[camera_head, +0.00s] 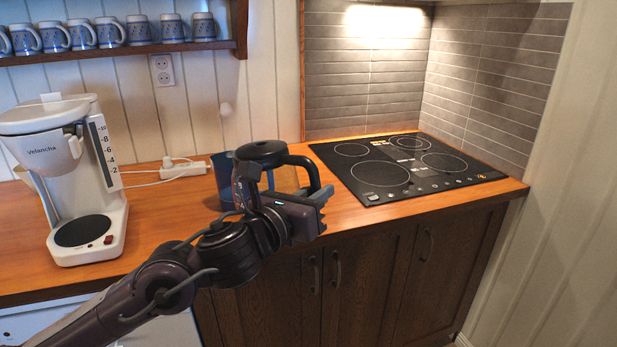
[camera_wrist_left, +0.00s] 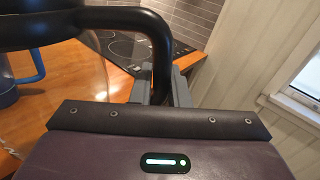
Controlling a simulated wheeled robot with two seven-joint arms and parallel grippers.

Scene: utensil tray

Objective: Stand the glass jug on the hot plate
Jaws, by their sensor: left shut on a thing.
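The glass jug (camera_head: 265,151) has a black lid, a black handle and a clear body. In the head view it appears upright above the wooden counter, partly hidden by my left arm; I cannot tell whether its base touches the counter. My left gripper (camera_head: 318,198) is shut on the jug's handle, and the wrist view shows the handle (camera_wrist_left: 160,50) between the fingers (camera_wrist_left: 162,92). The coffee maker (camera_head: 70,170), white, stands at the left, with a round black hot plate (camera_head: 83,231) on its base; that plate is bare. My right gripper is not in view.
A blue mug (camera_head: 222,180) stands behind the jug and also shows in the wrist view (camera_wrist_left: 30,72). A black cooktop (camera_head: 400,167) lies to the right, empty. A white power strip (camera_head: 183,171) with a cable lies at the back. The counter (camera_head: 165,215) between coffee maker and jug is clear.

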